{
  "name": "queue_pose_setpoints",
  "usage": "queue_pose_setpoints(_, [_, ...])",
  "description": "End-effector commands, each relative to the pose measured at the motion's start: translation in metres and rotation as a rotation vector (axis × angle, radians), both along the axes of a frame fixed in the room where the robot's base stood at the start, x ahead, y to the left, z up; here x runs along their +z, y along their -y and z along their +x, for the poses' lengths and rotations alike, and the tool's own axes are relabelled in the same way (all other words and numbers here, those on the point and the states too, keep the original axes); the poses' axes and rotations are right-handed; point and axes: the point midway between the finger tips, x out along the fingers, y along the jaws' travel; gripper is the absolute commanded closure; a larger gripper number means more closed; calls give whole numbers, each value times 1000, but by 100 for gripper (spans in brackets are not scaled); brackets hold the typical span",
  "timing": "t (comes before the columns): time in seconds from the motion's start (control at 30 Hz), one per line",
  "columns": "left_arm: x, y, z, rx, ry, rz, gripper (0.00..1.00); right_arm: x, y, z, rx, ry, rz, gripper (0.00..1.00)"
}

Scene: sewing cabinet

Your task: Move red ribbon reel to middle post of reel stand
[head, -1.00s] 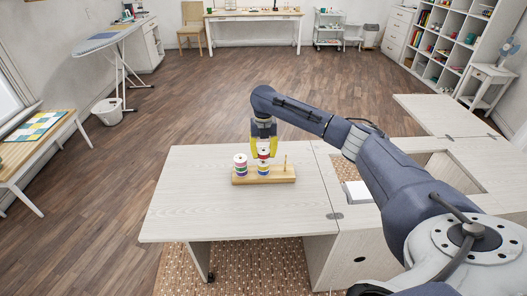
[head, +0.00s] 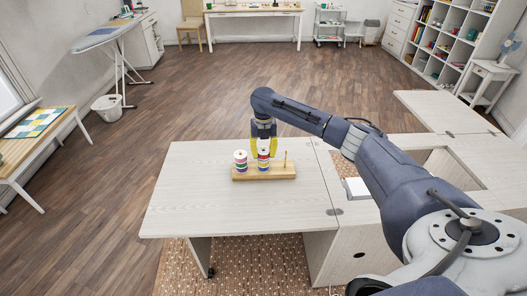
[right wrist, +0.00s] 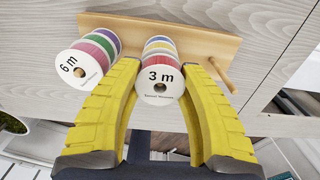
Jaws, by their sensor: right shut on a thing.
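The red ribbon reel (right wrist: 161,84), with a white end marked "3 m", is between the yellow fingers of my right gripper (right wrist: 160,76), which is shut on it. In the head view the right gripper (head: 263,153) points down over the middle post of the reel stand (head: 282,175). The red reel is in line with the middle stack, over yellow and blue reels (right wrist: 159,46); the middle post is hidden, and I cannot tell whether the red reel rests on them. The right post (head: 285,160) is bare. My left gripper is not in view.
The left post holds a stack of coloured reels (head: 240,161), its top end marked "6 m", close beside my right gripper's finger. The pale tabletop (head: 195,205) is clear around the stand. A cabinet opening (head: 450,170) lies to the right.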

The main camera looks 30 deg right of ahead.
Motion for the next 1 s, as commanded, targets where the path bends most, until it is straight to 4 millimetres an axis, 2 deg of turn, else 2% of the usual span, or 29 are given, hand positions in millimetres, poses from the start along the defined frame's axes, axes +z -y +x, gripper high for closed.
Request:
queue_pose_setpoints(0.23, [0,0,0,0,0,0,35,0,0,0,0,0,0,83])
queue_pose_setpoints(0.27, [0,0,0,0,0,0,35,0,0,0,0,0,0,56])
queue_pose_setpoints(0.43, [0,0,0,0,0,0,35,0,0,0,0,0,0,36])
queue_pose_setpoints(0.77, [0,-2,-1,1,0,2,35,3,0,1,-1,2,-1,35])
queue_pose_setpoints(0.87, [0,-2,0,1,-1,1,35,12,1,1,-1,3,-1,35])
queue_pose_setpoints(1.0, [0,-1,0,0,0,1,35,34,1,1,0,4,-1,35])
